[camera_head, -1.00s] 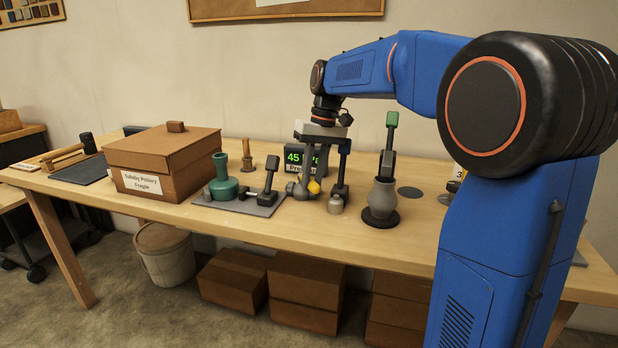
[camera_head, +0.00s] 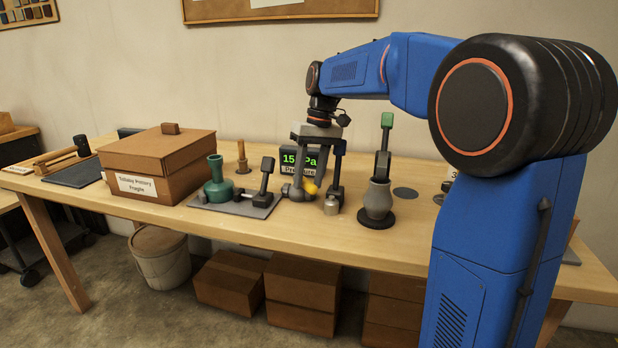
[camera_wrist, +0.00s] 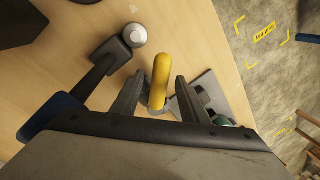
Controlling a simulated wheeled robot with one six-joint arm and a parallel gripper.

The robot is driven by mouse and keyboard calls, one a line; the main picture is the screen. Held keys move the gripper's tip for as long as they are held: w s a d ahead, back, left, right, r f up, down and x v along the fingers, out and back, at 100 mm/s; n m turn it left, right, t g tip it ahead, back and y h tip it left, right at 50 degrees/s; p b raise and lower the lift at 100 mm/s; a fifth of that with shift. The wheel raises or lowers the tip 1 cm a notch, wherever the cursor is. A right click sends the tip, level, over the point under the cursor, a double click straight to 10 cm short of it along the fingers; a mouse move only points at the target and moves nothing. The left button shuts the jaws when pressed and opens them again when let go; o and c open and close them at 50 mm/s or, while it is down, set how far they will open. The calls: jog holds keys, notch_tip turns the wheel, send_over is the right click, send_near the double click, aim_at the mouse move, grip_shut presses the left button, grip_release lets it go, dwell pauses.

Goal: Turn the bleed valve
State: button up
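The yellow handle of the bleed valve (camera_head: 311,187) is in front of the pressure display (camera_head: 302,160) on the bench. In the wrist view the yellow handle (camera_wrist: 160,80) stands between the two dark fingers of my gripper (camera_wrist: 160,88). The fingers are apart, with a visible gap on each side of the handle. In the head view my gripper (camera_head: 316,170) points down at the valve, and its fingertips are partly hidden.
A blue-topped lever (camera_head: 337,165) stands close to my gripper's right. A grey jar with a green-topped lever (camera_head: 383,165) is farther right. A grey plate (camera_head: 236,207) with a green flask (camera_head: 217,188) and a cardboard box (camera_head: 160,160) are to the left.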

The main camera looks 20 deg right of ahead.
jog(key=d+r, duration=0.3)
jog(key=r, duration=1.4)
jog(key=shift+w+d, duration=0.15)
jog(key=shift+w, duration=0.1)
